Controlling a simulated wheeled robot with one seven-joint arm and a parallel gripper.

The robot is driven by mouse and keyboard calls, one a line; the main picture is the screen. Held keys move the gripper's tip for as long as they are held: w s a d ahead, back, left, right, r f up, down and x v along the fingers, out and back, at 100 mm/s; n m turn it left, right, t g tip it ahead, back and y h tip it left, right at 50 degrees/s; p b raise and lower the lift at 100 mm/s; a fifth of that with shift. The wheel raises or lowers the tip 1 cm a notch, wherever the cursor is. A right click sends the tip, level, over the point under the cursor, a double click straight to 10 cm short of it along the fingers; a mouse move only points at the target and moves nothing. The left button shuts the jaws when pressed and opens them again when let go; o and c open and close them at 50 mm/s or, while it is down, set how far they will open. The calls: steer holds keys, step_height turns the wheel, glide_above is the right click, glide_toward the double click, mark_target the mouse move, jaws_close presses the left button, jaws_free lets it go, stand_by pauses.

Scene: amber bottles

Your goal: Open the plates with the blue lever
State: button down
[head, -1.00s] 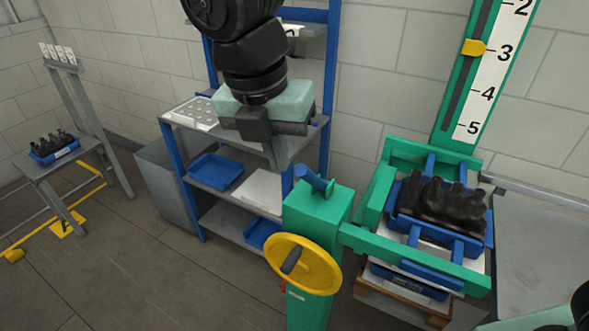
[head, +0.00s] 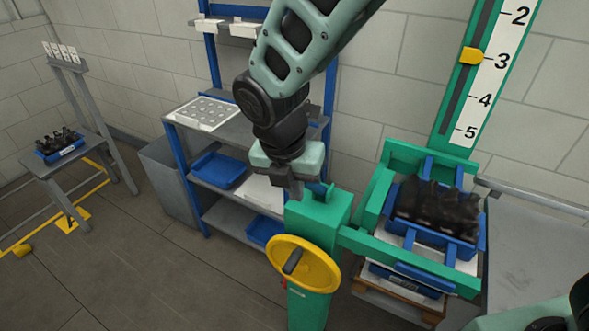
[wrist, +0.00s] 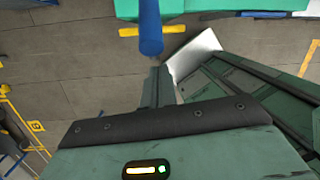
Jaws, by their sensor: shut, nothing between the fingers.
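The blue lever stands on top of the green post (head: 318,218). In the wrist view the blue lever (wrist: 150,28) is upright in the picture, just beyond the tips of my gripper (wrist: 154,75). The fingers are shut and empty, right by the lever; I cannot tell whether they touch it. The blue plates (head: 410,236) in the green frame (head: 425,268) are around a blue crate of dark bottles (head: 438,207).
A yellow handwheel (head: 312,255) with a dark knob is on the post's front. A blue and grey shelf (head: 235,195) with trays stands behind. A numbered scale (head: 491,75) rises at right. A stand (head: 75,160) with a small bottle crate is far left.

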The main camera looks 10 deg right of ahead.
steer(key=shift+w+d+r, duration=0.15)
steer(key=shift+w, duration=0.2)
steer(key=shift+r, duration=0.1)
